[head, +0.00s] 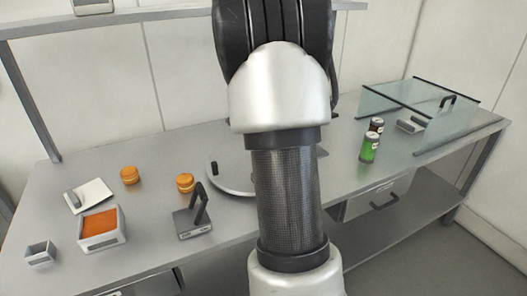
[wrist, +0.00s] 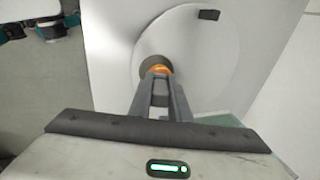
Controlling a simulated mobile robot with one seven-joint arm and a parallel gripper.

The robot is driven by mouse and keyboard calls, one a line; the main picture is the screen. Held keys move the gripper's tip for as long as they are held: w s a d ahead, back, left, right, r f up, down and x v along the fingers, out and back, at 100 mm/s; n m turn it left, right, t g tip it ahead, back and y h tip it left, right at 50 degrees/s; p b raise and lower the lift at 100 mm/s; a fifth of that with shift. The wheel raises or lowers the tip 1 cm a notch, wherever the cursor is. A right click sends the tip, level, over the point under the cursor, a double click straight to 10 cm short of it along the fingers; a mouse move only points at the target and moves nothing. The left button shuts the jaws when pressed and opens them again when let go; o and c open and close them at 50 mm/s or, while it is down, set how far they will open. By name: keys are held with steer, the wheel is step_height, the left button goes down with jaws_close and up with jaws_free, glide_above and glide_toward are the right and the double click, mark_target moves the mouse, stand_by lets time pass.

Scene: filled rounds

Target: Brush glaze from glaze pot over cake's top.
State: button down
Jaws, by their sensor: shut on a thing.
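In the wrist view my gripper (wrist: 160,78) points down over a pale round turntable (wrist: 212,55). Its fingers are closed on a narrow grey thing, probably the brush, mostly hidden between them. An orange patch (wrist: 160,69) shows at the fingertips; I cannot tell whether it is held or lies below. A brown round top (wrist: 148,66), probably the cake, is just past the fingertips on the turntable; I cannot tell whether they touch. In the head view my arm hides the gripper, the cake and much of the turntable (head: 232,185). A small grey pot (head: 40,256), perhaps the glaze pot, stands front left.
An orange-filled tub (head: 103,242), a white board (head: 98,190), two orange rounds (head: 129,176) (head: 185,183) and a dark stand (head: 193,222) are at left. Bottles (head: 369,150) and a glass screen (head: 450,120) are at right. A shelf (head: 150,15) crosses behind.

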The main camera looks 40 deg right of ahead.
steer(key=shift+d, duration=2.05)
steer(key=shift+a, duration=2.05)
steer(key=shift+f, duration=0.1)
steer(key=shift+r+p, duration=2.65)
steer(key=shift+r, duration=0.35)
steer(key=shift+r+p, duration=1.2)
steer(key=shift+r, duration=0.35)
